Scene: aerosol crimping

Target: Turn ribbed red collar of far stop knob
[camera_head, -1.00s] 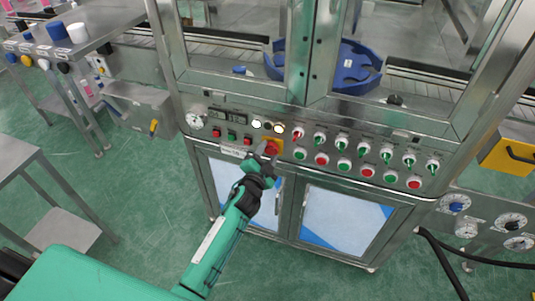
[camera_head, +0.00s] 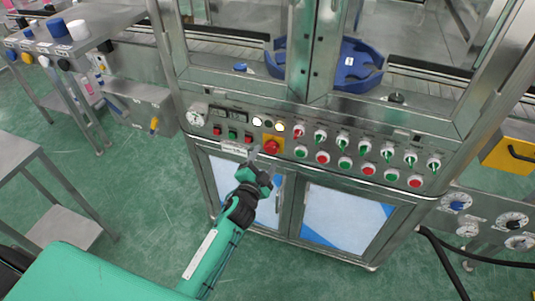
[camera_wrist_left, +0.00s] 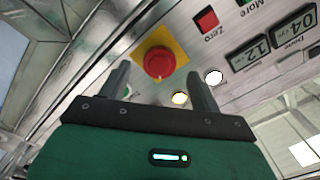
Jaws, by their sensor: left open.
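The red stop knob (camera_head: 271,147) sits on a yellow square plate on the sloped control panel. It also shows in the left wrist view (camera_wrist_left: 158,63), as a round red cap in front of the fingers; ribs on its collar are too small to make out. My left gripper (camera_head: 255,156) is open and empty, just below and left of the knob in the head view. In the wrist view its two fingers (camera_wrist_left: 160,82) stand apart on either side of the knob's lower edge, with no contact visible. My right gripper is not in view.
Several red and green buttons and switches (camera_head: 366,160) line the panel to the right. Lit round lamps (camera_head: 257,122) and digital displays (camera_head: 229,115) sit close to the knob. Cabinet doors (camera_head: 345,218) are below.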

